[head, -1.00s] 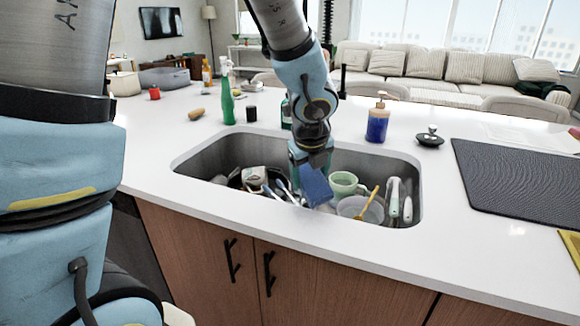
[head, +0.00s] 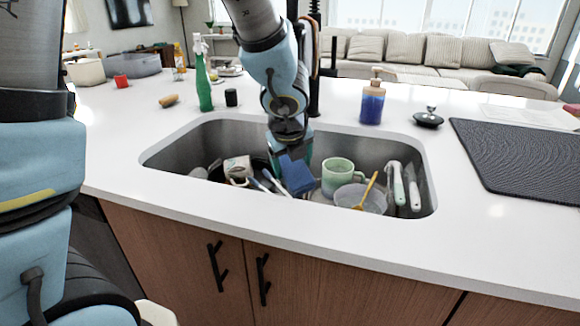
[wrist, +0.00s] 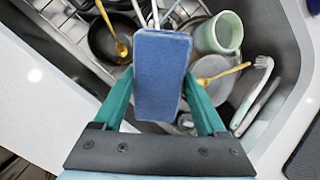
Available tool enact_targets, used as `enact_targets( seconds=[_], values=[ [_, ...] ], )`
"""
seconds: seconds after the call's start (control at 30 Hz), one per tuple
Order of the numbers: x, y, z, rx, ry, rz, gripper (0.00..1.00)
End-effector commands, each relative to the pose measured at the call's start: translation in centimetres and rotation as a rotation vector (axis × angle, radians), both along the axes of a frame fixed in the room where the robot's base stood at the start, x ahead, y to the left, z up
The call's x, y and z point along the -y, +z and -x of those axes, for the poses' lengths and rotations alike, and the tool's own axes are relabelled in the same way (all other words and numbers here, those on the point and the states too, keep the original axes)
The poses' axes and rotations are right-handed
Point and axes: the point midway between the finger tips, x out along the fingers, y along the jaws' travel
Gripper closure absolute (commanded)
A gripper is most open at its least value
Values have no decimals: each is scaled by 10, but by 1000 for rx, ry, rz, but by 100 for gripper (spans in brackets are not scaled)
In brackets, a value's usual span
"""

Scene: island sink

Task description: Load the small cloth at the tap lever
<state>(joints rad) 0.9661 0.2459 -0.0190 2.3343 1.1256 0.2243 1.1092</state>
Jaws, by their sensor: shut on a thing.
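A small blue cloth (wrist: 163,75) is held between the two teal fingers of my gripper (wrist: 163,102) in the wrist view. In the head view the cloth (head: 298,176) hangs below my gripper (head: 290,158), over the middle of the sink. The gripper is shut on it. A black upright post (head: 314,85), which looks like the tap, stands behind the sink and is partly hidden by my arm. I cannot make out its lever.
The sink (head: 165,158) holds a green mug (head: 343,176), a bowl (head: 352,198) with a yellow utensil, white-handled brushes (head: 414,190) and a dark pan (wrist: 103,42). A soap bottle (head: 373,103) and a green spray bottle (head: 204,88) stand behind. The front counter strip is clear.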

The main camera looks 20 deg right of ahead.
Motion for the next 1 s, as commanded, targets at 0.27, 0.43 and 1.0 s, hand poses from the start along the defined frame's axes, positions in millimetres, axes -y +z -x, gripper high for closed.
enact_targets(
  seconds=[0.27,0.43,1.0],
  values=[
    [9,-3,-15,-1,2,0,89],
    [18,-5,-29,0,1,-1,89],
    [46,-16,-74,0,2,-1,89]
  ],
)
